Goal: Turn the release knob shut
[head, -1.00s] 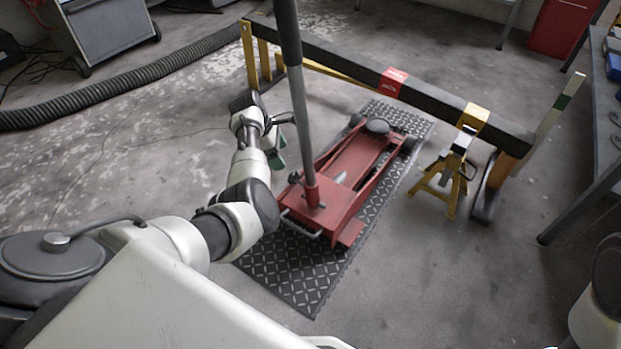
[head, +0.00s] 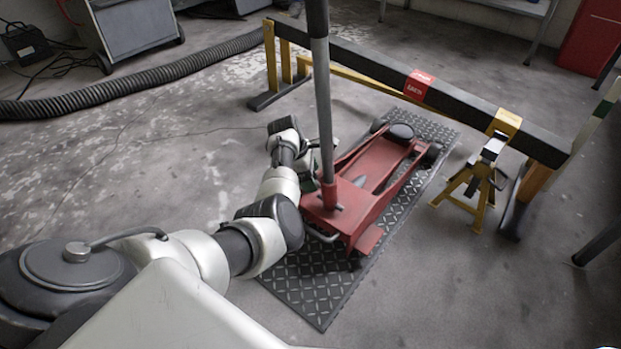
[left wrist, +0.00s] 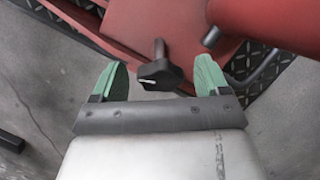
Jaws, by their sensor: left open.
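The release knob (left wrist: 160,75) is a black knob with a white mark on a short shaft, seen in the left wrist view against the red floor jack (head: 365,185). My left gripper (left wrist: 160,80) is open, with its green fingers on either side of the knob. I see a gap between each finger and the knob. In the head view my left gripper (head: 312,170) is at the left side of the jack, mostly hidden behind my arm and the jack handle. The knob is hidden in the head view. My right gripper is out of view.
The jack handle (head: 322,100) rises steeply from the jack. The jack stands on a black tread mat (head: 310,290). Behind it is a long black beam on yellow supports (head: 455,97), with a yellow jack stand (head: 470,190) at the right. A ribbed hose (head: 140,80) lies at the left.

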